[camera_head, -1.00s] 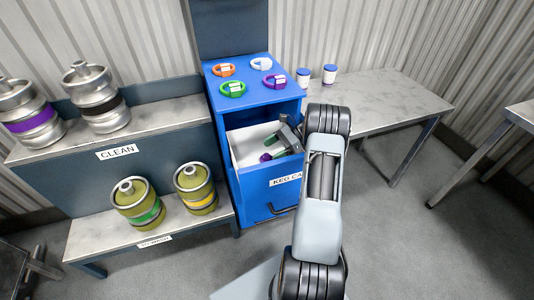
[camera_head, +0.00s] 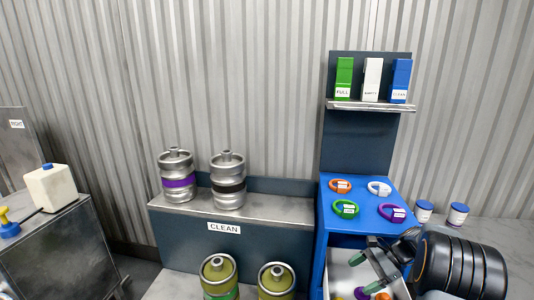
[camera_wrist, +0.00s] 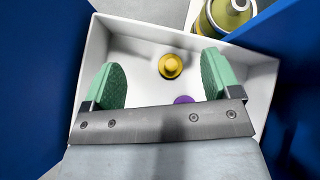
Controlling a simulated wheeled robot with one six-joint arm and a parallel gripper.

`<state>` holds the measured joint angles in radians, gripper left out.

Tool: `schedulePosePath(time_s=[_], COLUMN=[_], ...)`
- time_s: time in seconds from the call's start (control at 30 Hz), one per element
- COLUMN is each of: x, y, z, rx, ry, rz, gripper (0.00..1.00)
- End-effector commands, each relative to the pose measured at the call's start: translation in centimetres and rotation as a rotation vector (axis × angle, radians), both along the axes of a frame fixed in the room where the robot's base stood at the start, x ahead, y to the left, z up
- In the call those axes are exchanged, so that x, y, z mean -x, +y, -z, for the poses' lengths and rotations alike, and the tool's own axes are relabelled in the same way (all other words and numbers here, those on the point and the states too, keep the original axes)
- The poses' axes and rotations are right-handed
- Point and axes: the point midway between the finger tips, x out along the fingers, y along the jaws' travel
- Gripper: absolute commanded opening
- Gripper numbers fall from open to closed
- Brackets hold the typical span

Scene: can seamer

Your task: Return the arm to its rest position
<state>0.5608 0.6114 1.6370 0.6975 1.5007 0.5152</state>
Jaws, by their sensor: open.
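My gripper (camera_head: 367,271) is open and empty, with green pads on its two fingers. In the head view it is over the open white drawer (camera_head: 343,271) of the blue cabinet, at lower right. My dark arm joint fills the lower right corner. In the wrist view the fingers (camera_wrist: 163,80) are spread above the white drawer (camera_wrist: 266,80). A yellow cap (camera_wrist: 171,66) lies in the drawer between and beyond the fingers. A purple cap (camera_wrist: 183,100) is partly hidden by the gripper's metal bar.
The blue cabinet top (camera_head: 366,203) holds orange, white, green and purple rings. Above it a shelf (camera_head: 372,105) carries three boxes. Kegs stand on the CLEAN shelf (camera_head: 281,208) and below. Two small jars (camera_head: 457,215) stand at right; a white jug (camera_head: 50,187) is at left.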

Motion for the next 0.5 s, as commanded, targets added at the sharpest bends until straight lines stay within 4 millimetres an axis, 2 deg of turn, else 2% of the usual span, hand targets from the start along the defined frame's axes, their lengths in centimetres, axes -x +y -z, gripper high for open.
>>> schedulePosePath(time_s=[0.03,0.2,0.4,0.5], x=[0.8,4.8,10.2,12.6], y=[1.9,6.8,10.6,11.6], z=[-3.3,-9.8,-15.4,-17.2], rx=[0.072,0.324,0.587,0.693], ry=[-0.049,-0.237,-0.485,-0.599], rz=[-0.075,-0.353,-0.686,-0.833], gripper=[0.83,0.83,0.83,0.83])
